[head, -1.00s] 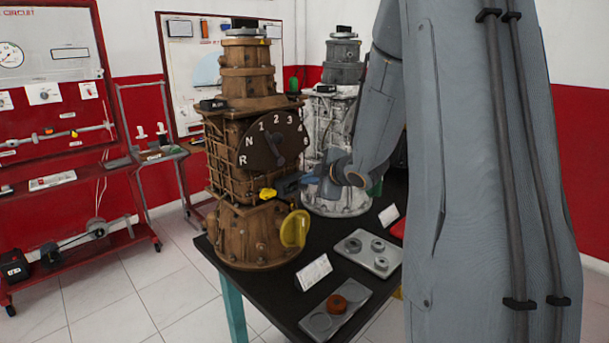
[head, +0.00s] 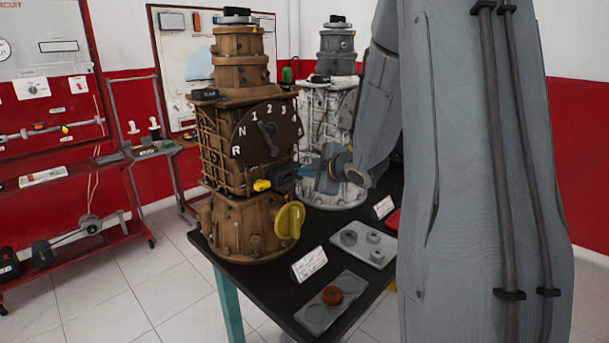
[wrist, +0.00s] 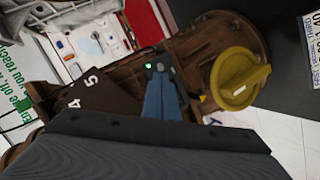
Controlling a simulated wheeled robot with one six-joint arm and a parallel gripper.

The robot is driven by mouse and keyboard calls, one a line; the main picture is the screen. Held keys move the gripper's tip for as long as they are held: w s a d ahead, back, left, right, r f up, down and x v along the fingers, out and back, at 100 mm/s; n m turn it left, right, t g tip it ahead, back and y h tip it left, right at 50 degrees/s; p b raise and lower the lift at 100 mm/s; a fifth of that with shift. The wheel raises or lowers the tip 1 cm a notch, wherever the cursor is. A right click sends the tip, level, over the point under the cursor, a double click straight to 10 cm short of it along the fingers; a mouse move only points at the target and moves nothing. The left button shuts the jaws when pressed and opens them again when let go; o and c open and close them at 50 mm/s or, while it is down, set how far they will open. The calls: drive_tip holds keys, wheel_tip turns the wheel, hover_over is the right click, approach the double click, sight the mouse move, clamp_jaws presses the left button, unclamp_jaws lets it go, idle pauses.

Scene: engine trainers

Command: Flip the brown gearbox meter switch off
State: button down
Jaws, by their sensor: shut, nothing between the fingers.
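The brown gearbox (head: 232,165) stands on the black table, with a dark dial (head: 268,128) marked N, R and numbers on its front. A small dark box (head: 283,178) sits below the dial. In the wrist view this dark box (wrist: 158,66) shows a lit green light (wrist: 148,66). My gripper (wrist: 162,80) is shut and empty, with its blue fingertips right at the box. I cannot tell whether they touch it, and they hide part of it. In the head view my gripper (head: 303,173) is just right of the box. The switch lever's position is unclear.
A yellow knob (head: 289,220) juts from the gearbox below the box, and a small yellow part (head: 262,185) is at the box's left. A white-grey gearbox (head: 322,110) stands behind. A sign (head: 309,264) and trays (head: 331,305) of rings lie on the black table (head: 262,285).

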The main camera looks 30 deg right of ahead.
drive_tip(key=shift+s+d+f+t+y+b, duration=0.15)
drive_tip(key=shift+f+t+b, duration=0.25)
drive_tip(key=shift+b, duration=0.75)
drive_tip(key=shift+s+a+f+t+y+b, duration=0.15)
drive_tip(key=shift+t+b, duration=0.35)
drive_tip(key=shift+b, duration=0.6)
drive_tip(key=shift+d+f, duration=0.1)
drive_tip(key=shift+f, duration=0.05)
drive_tip(key=shift+f+b, duration=0.6)
drive_tip(key=shift+b, duration=0.4)
drive_tip(key=shift+s+d, duration=0.1)
drive_tip(key=s+a+r, duration=0.1)
drive_tip(key=s, duration=1)
drive_tip(key=shift+s+a, duration=0.25)
drive_tip(key=shift+a, duration=0.1)
